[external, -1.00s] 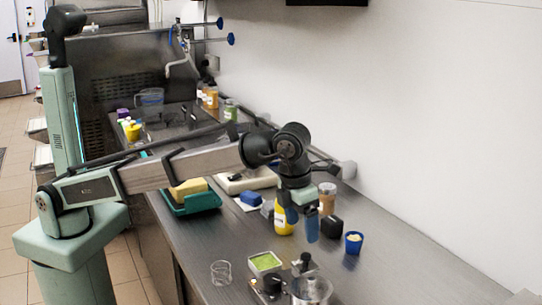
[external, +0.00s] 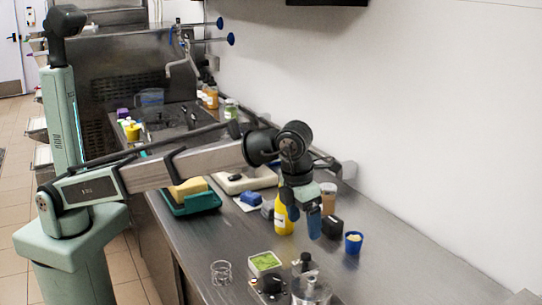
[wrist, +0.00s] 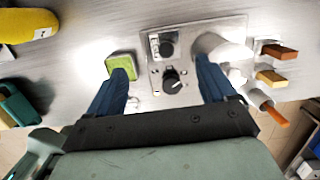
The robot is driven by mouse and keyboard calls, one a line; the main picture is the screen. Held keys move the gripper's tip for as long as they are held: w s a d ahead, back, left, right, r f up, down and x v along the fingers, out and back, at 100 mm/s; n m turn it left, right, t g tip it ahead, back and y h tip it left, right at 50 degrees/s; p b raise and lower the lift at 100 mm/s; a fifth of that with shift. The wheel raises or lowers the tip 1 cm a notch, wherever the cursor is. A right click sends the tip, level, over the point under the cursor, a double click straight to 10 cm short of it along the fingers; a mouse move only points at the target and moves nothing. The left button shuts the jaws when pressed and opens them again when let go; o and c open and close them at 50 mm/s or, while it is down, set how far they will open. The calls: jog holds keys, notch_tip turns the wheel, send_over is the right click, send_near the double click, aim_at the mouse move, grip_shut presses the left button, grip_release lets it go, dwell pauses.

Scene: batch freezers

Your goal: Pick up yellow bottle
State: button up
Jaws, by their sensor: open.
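The yellow bottle (external: 284,219) stands upright on the steel counter, partly hidden behind my gripper in the external view. In the wrist view the yellow bottle (wrist: 30,25) shows at the top left corner, cut off by the frame, with a white label, outside the space between my fingers. My gripper (external: 303,217) has two blue fingers, spread apart with nothing between them. It hangs above the counter, just right of the bottle in the external view. In the wrist view my gripper (wrist: 163,76) faces the appliance with black knobs.
The knobbed appliance (external: 270,285), a green-filled container (external: 265,262) and a clear glass (external: 221,272) stand in front. A blue cup (external: 354,242), black box (external: 332,227) and brown jar (external: 328,203) stand right of the bottle. A teal tray (external: 196,209) lies left; bare counter lies between.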

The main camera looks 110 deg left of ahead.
jog(key=s+a+r+n, duration=0.1)
jog(key=s+a+r, duration=0.1)
jog(key=a, duration=0.6)
jog(key=s+a+r+n, duration=0.1)
jog(key=s+a+r, duration=0.1)
jog(key=a, duration=0.5)
jog(key=s+a+r+n+t, duration=0.2)
jog(key=s+a+n, duration=0.6)
jog(key=s+n, duration=0.65)
jog(key=shift+w+a+f+n+t+y, duration=0.15)
jog(key=shift+w+a+f+n, duration=0.25)
jog(key=shift+w+f+n, duration=1.45)
jog(key=shift+w+a+f+n+t+y, duration=0.1)
jog(key=shift+w+a+f+n, duration=0.55)
jog(key=shift+f+n, duration=2.25)
jog(key=shift+w+a+f+n+t+y, duration=0.2)
jog(key=shift+w+f+n, duration=1.35)
jog(key=shift+n, duration=1.55)
